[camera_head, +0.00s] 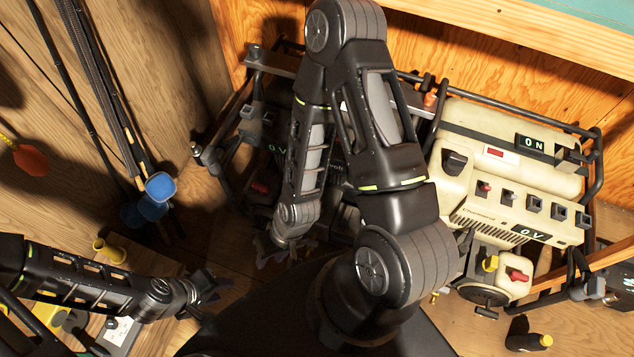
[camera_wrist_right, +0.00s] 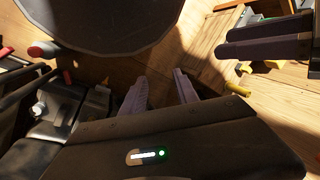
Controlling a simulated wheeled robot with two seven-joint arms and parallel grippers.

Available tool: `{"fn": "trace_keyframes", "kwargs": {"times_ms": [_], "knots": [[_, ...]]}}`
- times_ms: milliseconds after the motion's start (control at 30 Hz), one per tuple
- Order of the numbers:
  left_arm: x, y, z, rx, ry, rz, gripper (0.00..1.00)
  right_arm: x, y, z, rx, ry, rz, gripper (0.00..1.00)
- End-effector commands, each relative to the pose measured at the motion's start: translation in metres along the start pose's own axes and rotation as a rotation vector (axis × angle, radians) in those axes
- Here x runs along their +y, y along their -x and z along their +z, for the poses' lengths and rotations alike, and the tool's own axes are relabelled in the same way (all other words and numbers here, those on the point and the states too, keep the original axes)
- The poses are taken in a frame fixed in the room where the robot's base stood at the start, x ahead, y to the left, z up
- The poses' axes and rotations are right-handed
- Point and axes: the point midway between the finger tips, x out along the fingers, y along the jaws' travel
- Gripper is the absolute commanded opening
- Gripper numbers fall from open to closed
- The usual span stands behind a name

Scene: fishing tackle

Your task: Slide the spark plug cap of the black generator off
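The black generator (camera_head: 258,187) stands at the back left in the head view, largely hidden behind my right arm. In the right wrist view its dark side (camera_wrist_right: 62,118) fills the left edge, with a small pale round part and a red knob. I cannot tell which part is the spark plug cap. My right gripper (camera_head: 277,248) is low in front of this generator. In the wrist view its fingers (camera_wrist_right: 160,92) are apart with nothing between them. My left gripper (camera_head: 207,288) is at the lower left, fingers spread and empty, away from the generator.
A beige generator (camera_head: 510,170) with switches and an "ON" display stands at the right. Fishing rods (camera_head: 110,100) lean on the left wall. A yellow cup (camera_head: 110,250) is near my left arm. A dark bottle with a yellow cap (camera_head: 530,341) stands at lower right.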

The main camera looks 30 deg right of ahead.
Motion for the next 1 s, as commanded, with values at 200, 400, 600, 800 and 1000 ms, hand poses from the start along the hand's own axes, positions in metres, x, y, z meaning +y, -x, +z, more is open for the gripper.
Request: {"fn": "trace_keyframes", "kwargs": {"times_ms": [200, 400, 600, 800, 1000], "knots": [[-0.001, -0.003, 0.000, 0.000, 0.000, 0.000, 0.36, 0.001, -0.002, -0.002, 0.001, 0.006, -0.001, 0.45], [-0.014, -0.033, -0.002, 0.005, 0.002, -0.002, 0.36, 0.013, -0.025, -0.023, 0.009, 0.110, -0.017, 0.58], [-0.044, -0.103, -0.006, 0.016, 0.009, -0.007, 0.36, 0.049, -0.063, -0.077, 0.028, 0.415, -0.032, 0.58], [-0.084, -0.191, -0.013, 0.033, 0.018, -0.014, 0.36, 0.124, -0.086, -0.141, 0.030, 0.861, 0.019, 0.58], [-0.116, -0.264, -0.019, 0.048, 0.025, -0.020, 0.36, 0.209, -0.077, -0.175, -0.046, 1.264, 0.115, 0.58]]}}
